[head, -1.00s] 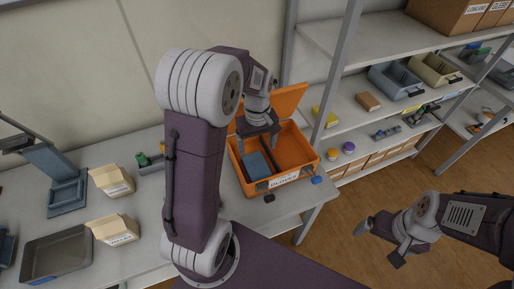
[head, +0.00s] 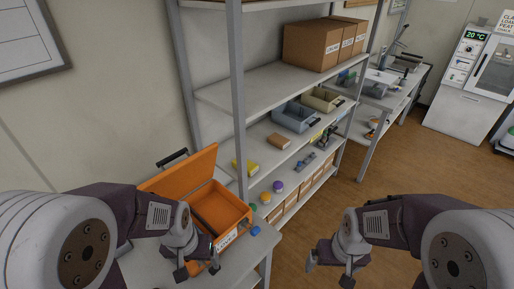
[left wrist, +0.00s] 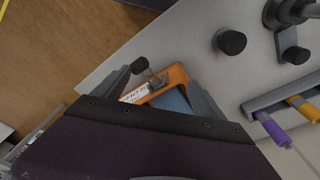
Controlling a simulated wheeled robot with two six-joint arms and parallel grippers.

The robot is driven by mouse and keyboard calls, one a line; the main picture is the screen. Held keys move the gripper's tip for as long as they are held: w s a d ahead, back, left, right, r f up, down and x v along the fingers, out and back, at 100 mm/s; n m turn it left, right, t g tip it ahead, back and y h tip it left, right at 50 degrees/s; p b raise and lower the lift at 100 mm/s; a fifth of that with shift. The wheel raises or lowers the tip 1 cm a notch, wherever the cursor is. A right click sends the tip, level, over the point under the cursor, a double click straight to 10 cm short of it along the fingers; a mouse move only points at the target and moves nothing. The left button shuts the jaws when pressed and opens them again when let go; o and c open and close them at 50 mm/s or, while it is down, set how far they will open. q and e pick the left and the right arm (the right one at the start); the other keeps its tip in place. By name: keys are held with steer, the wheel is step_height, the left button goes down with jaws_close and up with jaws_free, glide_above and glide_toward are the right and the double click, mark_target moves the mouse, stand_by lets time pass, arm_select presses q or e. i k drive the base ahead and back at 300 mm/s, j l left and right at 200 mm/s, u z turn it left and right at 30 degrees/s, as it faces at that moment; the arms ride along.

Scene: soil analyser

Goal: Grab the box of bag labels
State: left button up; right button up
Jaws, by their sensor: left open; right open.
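No label that reads as bag labels can be made out. A small yellow box (head: 245,167) and a small brown box (head: 278,141) lie on the middle shelf; either could be it, and I cannot tell which. My left gripper (head: 198,268) is open and empty, in front of the open orange case (head: 233,221) on the table. In the left wrist view the case (left wrist: 176,75) and its white label show between the fingers. My right gripper (head: 329,270) is open and empty over the floor, right of the table.
Blue-grey (head: 296,117) and beige bins (head: 322,99) stand on the middle shelf. Coloured round items (head: 278,186) lie lower down. A shelf post (head: 238,100) rises behind the case. The floor (head: 400,165) is clear to the right.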

mark_target(281, 142)
steer(key=i+l+u, duration=0.15)
steer(key=l, duration=0.35)
steer(key=i+l+u, duration=0.1)
steer(key=l, duration=0.35)
steer(key=i+l+u, duration=0.15)
steer(key=l, duration=0.4)
steer(key=i+l+u, duration=0.15)
steer(key=l, duration=0.35)
steer(key=i+l+u, duration=0.25)
steer(key=i, duration=0.25)
steer(key=i+l+u, duration=0.25)
steer(key=i+l, duration=0.1)
steer(key=i, duration=0.1)
